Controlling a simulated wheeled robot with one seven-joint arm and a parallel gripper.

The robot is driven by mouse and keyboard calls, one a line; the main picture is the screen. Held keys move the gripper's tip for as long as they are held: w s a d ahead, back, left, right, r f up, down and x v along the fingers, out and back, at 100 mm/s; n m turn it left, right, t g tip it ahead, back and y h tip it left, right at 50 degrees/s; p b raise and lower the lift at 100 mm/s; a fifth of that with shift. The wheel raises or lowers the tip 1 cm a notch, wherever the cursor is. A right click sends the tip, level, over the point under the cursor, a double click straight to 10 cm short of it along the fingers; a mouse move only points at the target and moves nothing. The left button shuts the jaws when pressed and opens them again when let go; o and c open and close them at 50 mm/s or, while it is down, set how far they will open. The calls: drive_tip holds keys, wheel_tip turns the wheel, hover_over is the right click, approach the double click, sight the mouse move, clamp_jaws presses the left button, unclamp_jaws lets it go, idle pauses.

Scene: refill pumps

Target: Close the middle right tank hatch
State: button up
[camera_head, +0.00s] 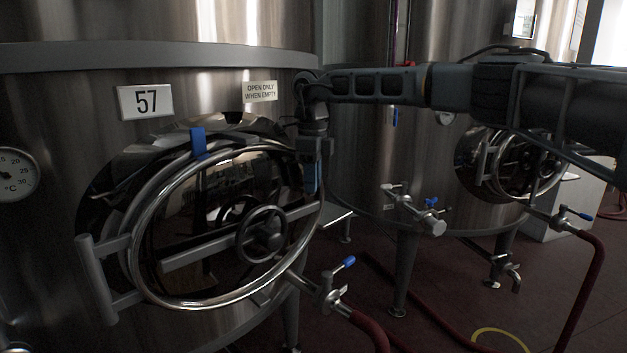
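A round steel hatch (175,270) with a tubular rim, a cross bar and a dark handwheel (263,235) is on the tank labelled 57 (146,101). Its bracket is at the left. The rim stands out from the dark hatch frame (110,185), so the hatch looks partly open; the exact gap is unclear. My gripper (311,185) points down at the right side of the rim, overlapping it in view. Contact and finger opening cannot be made out. A second round hatch (520,165) is on a tank at the right, partly behind my arm.
Valves with blue handles (328,294) and dark red hoses (367,330) are below and right of the near hatch. A valve fitting (415,212) juts from the tank behind. A dial thermometer (14,174) is at the left. Hoses cross the dark red floor (455,290).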

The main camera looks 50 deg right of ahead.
drive_tip(key=o, duration=0.4)
drive_tip(key=shift+w, duration=0.1)
wheel_tip(320, 180, up, 8)
drive_tip(key=shift+f, duration=0.1)
idle(0.4)
idle(0.5)
